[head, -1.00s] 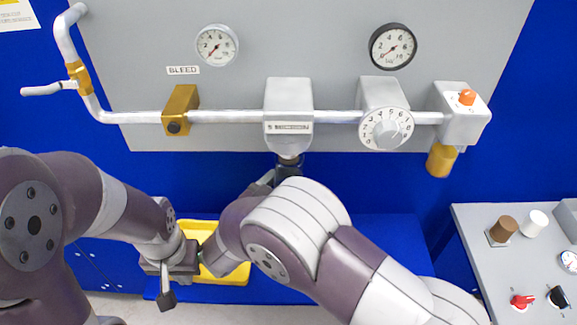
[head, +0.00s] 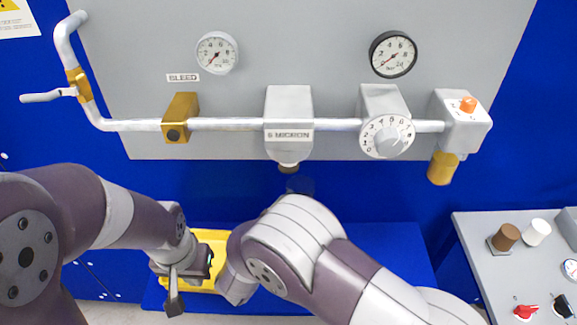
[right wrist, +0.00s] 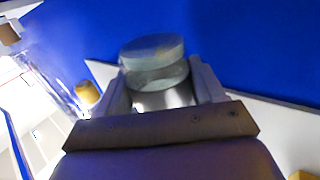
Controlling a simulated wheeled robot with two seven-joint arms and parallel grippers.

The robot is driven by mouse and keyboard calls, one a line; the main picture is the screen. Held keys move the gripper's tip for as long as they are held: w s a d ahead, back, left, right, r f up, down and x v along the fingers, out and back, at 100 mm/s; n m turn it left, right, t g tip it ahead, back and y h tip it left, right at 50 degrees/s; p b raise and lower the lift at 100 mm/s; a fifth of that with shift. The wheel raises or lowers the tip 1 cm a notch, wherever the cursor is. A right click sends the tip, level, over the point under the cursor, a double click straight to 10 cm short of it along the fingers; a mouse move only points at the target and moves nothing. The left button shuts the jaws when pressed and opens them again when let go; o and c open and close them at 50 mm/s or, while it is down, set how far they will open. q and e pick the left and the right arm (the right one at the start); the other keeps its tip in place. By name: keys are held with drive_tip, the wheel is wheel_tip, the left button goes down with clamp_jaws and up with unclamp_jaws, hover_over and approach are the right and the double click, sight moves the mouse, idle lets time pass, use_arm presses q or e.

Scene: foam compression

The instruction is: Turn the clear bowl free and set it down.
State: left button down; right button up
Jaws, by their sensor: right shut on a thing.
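The clear bowl (head: 300,185) is a faint see-through shape below the filter head marked "5 MICRON" (head: 289,108), with a gap between them. In the right wrist view the bowl (right wrist: 152,68) stands between the two fingers of my right gripper (right wrist: 165,88), which is shut on it. In the head view my right arm hides that gripper. My left gripper (head: 187,280) hangs at the lower left, in front of a yellow tray (head: 218,236) and well away from the bowl. One finger points down; its jaw gap is not clear.
A metal pipe (head: 225,124) runs across the grey panel with a brass block (head: 180,117), a numbered dial (head: 387,136) and a brass-ended valve (head: 440,168). A blue bench surface (head: 385,250) lies below. A grey console (head: 480,228) with knobs stands at the right.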

drive_tip(key=s+d+p, duration=0.2)
drive_tip(key=d, duration=0.7)
drive_tip(key=s+d+p, duration=0.2)
drive_tip(key=d, duration=0.6)
drive_tip(key=shift+s+d, duration=0.25)
drive_tip(key=shift+d, duration=0.1)
